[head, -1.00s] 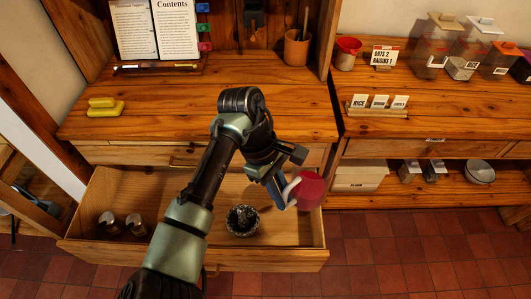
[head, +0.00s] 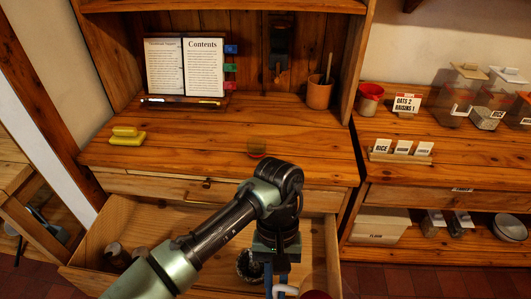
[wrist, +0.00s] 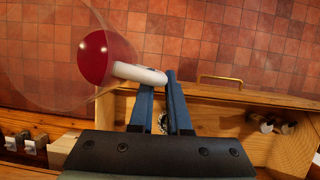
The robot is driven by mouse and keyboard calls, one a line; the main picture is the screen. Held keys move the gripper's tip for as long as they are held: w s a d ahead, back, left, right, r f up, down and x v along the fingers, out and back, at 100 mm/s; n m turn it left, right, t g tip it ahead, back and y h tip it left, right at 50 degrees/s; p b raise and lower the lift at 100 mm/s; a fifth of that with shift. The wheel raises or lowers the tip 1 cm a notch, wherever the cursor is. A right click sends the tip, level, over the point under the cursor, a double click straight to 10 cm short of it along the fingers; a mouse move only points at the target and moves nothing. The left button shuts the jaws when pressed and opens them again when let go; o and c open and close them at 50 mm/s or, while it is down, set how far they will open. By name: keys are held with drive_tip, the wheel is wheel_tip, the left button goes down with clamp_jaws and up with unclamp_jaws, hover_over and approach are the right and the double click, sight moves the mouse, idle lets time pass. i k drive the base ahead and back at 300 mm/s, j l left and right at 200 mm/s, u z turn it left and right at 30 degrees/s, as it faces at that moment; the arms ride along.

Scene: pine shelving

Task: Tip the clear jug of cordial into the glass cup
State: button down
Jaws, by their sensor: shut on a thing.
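The clear jug (wrist: 40,85) holds red cordial (wrist: 97,57) and has a white handle (wrist: 138,73). My gripper (wrist: 160,80) is shut on this handle, with the jug to its left in the wrist view and floor tiles beyond. In the head view my gripper (head: 281,287) is at the bottom edge, where only part of the white handle and a bit of red show. I cannot tell how far the jug tilts.
An open drawer (head: 110,222) below the counter holds jars (head: 115,255) and a dark bowl (head: 248,265), partly hidden by my arm.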

sight(257, 145)
drive_tip(key=i+j+z, duration=0.35)
drive_tip(key=i, duration=0.15)
drive_tip(key=i+j+z, duration=0.35)
drive_tip(key=i+j, duration=0.05)
drive_tip(key=i, duration=0.05)
